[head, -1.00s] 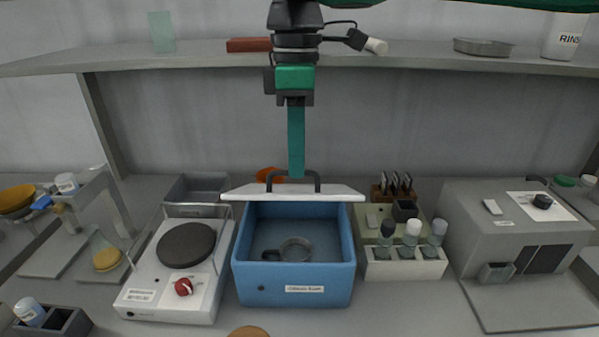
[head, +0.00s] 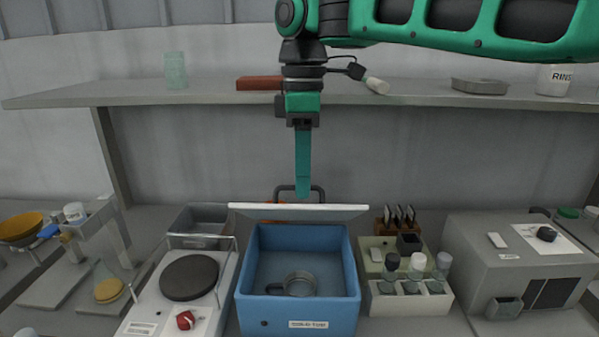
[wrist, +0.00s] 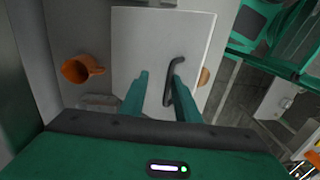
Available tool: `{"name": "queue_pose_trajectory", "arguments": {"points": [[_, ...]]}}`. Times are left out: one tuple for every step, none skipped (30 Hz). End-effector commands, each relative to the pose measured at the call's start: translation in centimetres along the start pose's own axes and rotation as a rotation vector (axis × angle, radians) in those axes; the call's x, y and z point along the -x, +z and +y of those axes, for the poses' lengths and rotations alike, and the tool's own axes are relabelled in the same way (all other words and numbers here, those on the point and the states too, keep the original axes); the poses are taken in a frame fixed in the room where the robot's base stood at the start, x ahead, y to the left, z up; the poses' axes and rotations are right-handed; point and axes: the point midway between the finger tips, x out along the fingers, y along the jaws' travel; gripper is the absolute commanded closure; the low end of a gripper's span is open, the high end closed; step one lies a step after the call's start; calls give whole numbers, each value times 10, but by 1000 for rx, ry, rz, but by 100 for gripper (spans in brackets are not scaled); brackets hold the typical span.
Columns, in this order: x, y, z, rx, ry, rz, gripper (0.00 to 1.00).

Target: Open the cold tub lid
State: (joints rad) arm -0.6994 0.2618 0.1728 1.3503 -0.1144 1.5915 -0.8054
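The blue cold tub (head: 298,312) stands on the bench with its top open. Its white lid (head: 255,211) is raised at the tub's back edge and shows nearly edge-on; its flat face shows in the wrist view (wrist: 150,40). The dark lid handle (head: 319,191) stands above the lid and also shows in the wrist view (wrist: 169,92). My gripper (head: 303,192) points down at the handle. In the wrist view its two fingers (wrist: 158,80) are apart, with the right finger close beside the handle. Whether it touches is unclear.
A round metal piece with a dark handle (head: 299,284) lies inside the tub. A hot plate (head: 189,277) stands close at left, a bottle rack (head: 410,301) close at right. A shelf (head: 210,97) runs behind my gripper. An orange cup (wrist: 80,68) is behind the lid.

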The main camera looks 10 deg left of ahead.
Motion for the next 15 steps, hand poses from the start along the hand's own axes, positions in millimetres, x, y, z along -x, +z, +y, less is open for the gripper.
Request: {"name": "queue_pose_trajectory", "arguments": {"points": [[0, 0, 0, -5, 4, 2, 74], [1, 0, 0, -6, 5, 2, 74], [2, 0, -2, -7, 8, 2, 74], [3, 0, -4, -8, 10, 2, 74], [4, 0, -5, -8, 11, 2, 74], [5, 0, -7, -8, 13, 2, 74], [6, -1, -8, -8, 14, 2, 74], [7, -1, -10, -8, 15, 2, 74], [8, -1, -11, -7, 17, 2, 74], [8, -1, -12, -7, 17, 2, 74], [9, -2, -13, -7, 18, 2, 74], [9, -2, -14, -6, 18, 2, 74], [9, -2, -15, -5, 18, 1, 74], [9, -2, -15, -4, 18, 1, 74], [9, -3, -16, -4, 18, 1, 74]]}}
